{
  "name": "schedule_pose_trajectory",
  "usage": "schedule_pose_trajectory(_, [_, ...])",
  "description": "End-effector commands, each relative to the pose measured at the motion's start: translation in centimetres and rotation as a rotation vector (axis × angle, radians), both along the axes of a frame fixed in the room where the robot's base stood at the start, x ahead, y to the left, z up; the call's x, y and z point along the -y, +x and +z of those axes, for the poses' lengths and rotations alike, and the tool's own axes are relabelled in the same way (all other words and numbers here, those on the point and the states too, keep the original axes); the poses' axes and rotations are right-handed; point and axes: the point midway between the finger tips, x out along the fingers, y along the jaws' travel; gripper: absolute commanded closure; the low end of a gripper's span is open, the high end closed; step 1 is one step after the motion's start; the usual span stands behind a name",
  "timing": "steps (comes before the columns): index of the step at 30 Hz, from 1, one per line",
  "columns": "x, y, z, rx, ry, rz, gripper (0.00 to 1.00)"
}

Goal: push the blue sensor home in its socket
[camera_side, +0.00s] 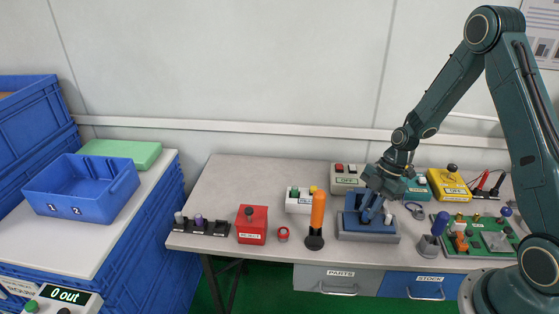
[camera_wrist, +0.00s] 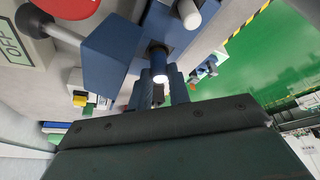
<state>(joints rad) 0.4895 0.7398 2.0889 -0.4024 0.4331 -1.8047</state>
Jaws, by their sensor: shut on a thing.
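My gripper (camera_side: 373,208) points down into the blue fixture (camera_side: 350,221) on its grey base, at the table's middle right. In the wrist view its two blue fingers (camera_wrist: 160,84) close around the blue sensor (camera_wrist: 158,62), a dark blue cylinder with a bright white end. The sensor's far end meets the blue fixture (camera_wrist: 175,28); how deep it sits in its socket cannot be told. In the side view the fingers hide most of the sensor and the socket. A white-ended peg (camera_wrist: 188,14) stands on the fixture beside the sensor.
An orange-handled tool (camera_side: 317,212) stands upright just left of the fixture. A grey cup (camera_side: 428,246) and a green board (camera_side: 480,241) are close on the right. Control boxes (camera_side: 346,178) stand behind. The table's left rear is clear.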

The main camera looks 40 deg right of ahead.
Motion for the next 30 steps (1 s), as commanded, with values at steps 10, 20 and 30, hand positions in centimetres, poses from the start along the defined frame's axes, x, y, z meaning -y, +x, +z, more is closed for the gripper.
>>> schedule_pose_trajectory(10, [0.0, 0.0, -0.6, -0.001, 0.0, 0.0, 1.0])
schedule_pose_trajectory(20, [0.0, 0.0, -1.1, 0.0, 0.0, 0.0, 1.0])
schedule_pose_trajectory(30, [0.0, 0.0, -1.6, -0.001, 0.0, 0.0, 1.0])
